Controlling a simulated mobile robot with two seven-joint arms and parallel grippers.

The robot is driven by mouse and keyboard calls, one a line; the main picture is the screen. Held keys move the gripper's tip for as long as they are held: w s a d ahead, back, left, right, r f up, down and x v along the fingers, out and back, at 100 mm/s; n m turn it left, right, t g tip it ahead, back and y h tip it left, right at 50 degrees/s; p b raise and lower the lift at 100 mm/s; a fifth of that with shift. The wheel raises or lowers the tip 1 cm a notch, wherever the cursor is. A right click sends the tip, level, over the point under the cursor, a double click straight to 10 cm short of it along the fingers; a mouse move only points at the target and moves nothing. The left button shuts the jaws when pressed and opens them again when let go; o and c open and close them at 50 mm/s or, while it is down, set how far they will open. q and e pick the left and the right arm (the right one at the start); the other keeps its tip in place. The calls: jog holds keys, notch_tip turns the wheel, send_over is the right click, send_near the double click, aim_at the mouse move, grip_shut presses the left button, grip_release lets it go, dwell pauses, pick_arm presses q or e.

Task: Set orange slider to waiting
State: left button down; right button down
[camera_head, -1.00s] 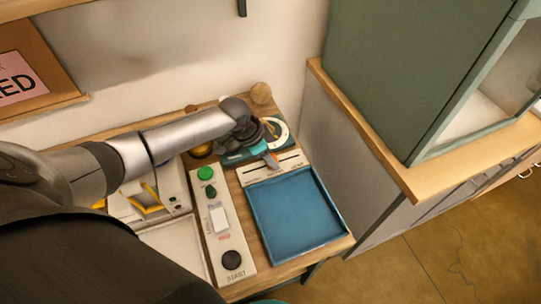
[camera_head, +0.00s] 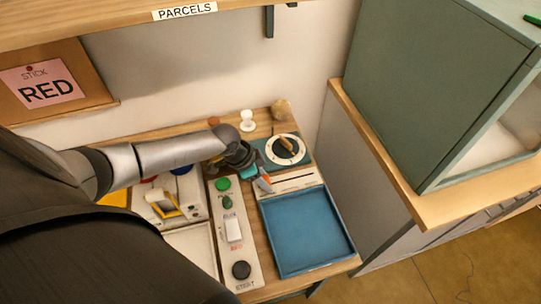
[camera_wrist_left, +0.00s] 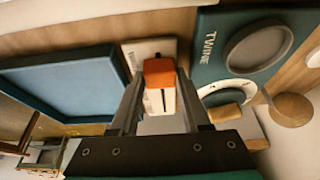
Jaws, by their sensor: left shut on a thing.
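The orange slider (camera_wrist_left: 158,70) shows between my left gripper's two fingers in the left wrist view, with a pale lower part. My left gripper (camera_head: 263,184) is shut on it, at the left end of a white slotted panel (camera_head: 293,181) in the head view. The panel's dark slot runs to the right, free of the gripper. Any lettering on the panel is too small or hidden to read. My right gripper is not in view.
A blue tray (camera_head: 342,243) lies in front of the panel. A teal dial unit (camera_head: 309,158) stands behind it, marked TWINE in the wrist view. A button strip (camera_head: 220,222) stands left, a white knob (camera_head: 247,118) behind. A green cabinet (camera_head: 420,100) stands right.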

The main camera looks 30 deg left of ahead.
pick_arm(q)
jog(key=shift+s+a, duration=0.1)
jog(key=shift+a, duration=0.05)
jog(key=c, duration=0.6)
grip_release()
jog(key=shift+c, duration=0.2)
jog(key=p+v, duration=0.3)
jog(key=v, duration=1.2)
jog(key=shift+s+r, duration=0.1)
jog(key=shift+s, duration=0.05)
